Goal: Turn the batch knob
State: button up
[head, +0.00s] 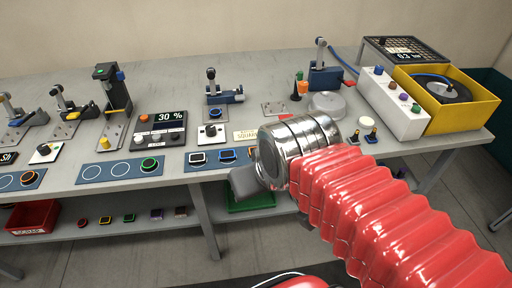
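A black knob on a small white panel (211,131) sits on the grey bench in the middle, in front of a toggle clamp. A second black knob on a white panel (45,151) sits at the far left. No readable label tells me which one is the batch knob. My gripper (243,184) is at the bench's front edge, right of and nearer than the middle knob, and apart from both knobs. Only a grey finger part shows past my silver wrist, so its opening is hidden.
A display reading 30 % (170,117) with buttons stands left of the middle knob. Blue trays with ring outlines (120,169) line the front edge. A white button box (391,104) and yellow bin (484,110) stand at right.

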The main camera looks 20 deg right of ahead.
aim_at(210, 129)
jog(key=k, duration=0.6)
jog(key=z, duration=0.55)
jog(key=i, duration=1.5)
jog(key=u, duration=0.55)
